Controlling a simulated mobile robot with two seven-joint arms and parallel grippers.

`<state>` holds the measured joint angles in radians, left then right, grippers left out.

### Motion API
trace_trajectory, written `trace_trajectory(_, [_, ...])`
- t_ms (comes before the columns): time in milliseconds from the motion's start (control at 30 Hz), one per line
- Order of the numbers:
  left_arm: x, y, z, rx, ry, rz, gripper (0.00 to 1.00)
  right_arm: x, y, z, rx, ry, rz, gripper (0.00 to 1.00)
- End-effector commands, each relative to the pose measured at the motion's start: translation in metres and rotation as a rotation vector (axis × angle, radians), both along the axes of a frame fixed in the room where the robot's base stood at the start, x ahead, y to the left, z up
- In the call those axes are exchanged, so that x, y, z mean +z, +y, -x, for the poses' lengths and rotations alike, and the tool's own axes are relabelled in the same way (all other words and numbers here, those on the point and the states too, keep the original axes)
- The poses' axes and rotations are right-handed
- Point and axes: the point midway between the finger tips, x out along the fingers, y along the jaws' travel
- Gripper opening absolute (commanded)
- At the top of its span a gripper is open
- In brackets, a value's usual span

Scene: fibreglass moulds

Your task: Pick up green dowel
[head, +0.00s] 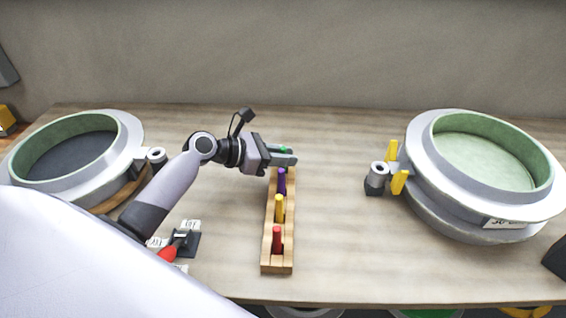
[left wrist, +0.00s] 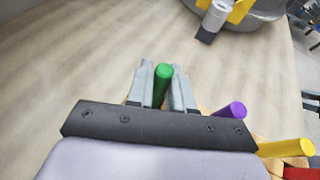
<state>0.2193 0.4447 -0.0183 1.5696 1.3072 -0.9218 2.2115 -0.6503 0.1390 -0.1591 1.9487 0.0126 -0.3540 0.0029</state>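The green dowel (left wrist: 161,86) stands between the two fingers of my left gripper (left wrist: 160,90), which appear closed against its sides. In the head view only the top of the green dowel (head: 284,149) shows at the fingers of my left gripper (head: 282,154). This is at the far end of the wooden rack (head: 267,255). The dowel's lower part is hidden, so I cannot tell whether it still sits in the rack. My right gripper is not in view.
Purple (head: 282,182), yellow (head: 278,208) and red (head: 276,240) dowels stand in the rack, nearer than the green one. Round moulds stand at left (head: 128,128) and right (head: 425,165). A grey fitting with yellow tabs (head: 376,180) is beside the right mould. Bare table lies around the rack.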

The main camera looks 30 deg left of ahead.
Motion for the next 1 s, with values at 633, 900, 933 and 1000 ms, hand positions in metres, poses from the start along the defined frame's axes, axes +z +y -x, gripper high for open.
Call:
trace_trajectory(633, [0.026,0.000,0.000,-0.001,-0.005,-0.002,0.00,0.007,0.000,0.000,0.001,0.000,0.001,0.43])
trace_trajectory(900, [0.094,0.001,0.000,0.000,-0.008,-0.003,0.00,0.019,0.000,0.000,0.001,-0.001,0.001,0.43])
trace_trajectory(933, [0.103,0.001,-0.001,-0.002,-0.009,-0.004,0.00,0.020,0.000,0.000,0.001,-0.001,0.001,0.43])
trace_trajectory(1000, [0.123,0.001,0.000,0.000,-0.008,-0.004,0.00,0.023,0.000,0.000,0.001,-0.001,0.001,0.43])
